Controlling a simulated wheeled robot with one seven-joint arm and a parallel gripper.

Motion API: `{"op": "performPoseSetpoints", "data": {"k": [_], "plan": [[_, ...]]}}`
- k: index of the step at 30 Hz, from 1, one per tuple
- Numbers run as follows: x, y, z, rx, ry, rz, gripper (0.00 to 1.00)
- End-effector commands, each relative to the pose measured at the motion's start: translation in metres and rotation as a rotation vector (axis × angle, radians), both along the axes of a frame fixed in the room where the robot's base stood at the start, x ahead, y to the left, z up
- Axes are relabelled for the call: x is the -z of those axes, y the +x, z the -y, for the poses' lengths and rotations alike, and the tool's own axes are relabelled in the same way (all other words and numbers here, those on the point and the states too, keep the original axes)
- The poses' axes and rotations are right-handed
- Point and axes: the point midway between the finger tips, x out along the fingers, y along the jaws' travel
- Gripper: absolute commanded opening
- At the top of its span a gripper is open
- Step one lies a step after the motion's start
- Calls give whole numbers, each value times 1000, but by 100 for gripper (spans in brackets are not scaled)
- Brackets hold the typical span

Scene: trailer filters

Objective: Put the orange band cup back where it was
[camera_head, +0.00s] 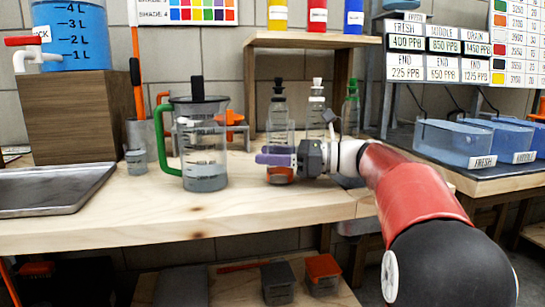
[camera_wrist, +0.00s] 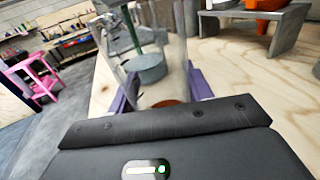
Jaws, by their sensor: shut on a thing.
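The orange band cup (camera_head: 280,177) is a small clear vessel with an orange band low on it, at the middle of the wooden bench. My gripper (camera_head: 277,158), with purple fingers, is shut around it and hides its upper part. In the wrist view the clear wall of the cup (camera_wrist: 176,60) rises between the purple fingers (camera_wrist: 160,92), with a bit of orange near its bottom. The cup looks about upright in the head view. I cannot tell whether its base touches the bench.
A pitcher (camera_head: 205,150) with a green handle stands left of the cup, with a small clear cup (camera_head: 136,160) farther left. Stoppered bottles (camera_head: 316,115) stand behind my gripper. A metal tray (camera_head: 50,190) lies at far left. The bench front (camera_head: 240,218) is clear.

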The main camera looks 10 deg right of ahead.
Motion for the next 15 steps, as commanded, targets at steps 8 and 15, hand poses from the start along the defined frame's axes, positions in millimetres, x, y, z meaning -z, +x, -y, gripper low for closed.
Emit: {"op": "performPoseSetpoints", "data": {"k": [8, 15], "plan": [[3, 0, 0, 0, 0, 0, 66], [2, 0, 0, 0, 0, 0, 72]]}}
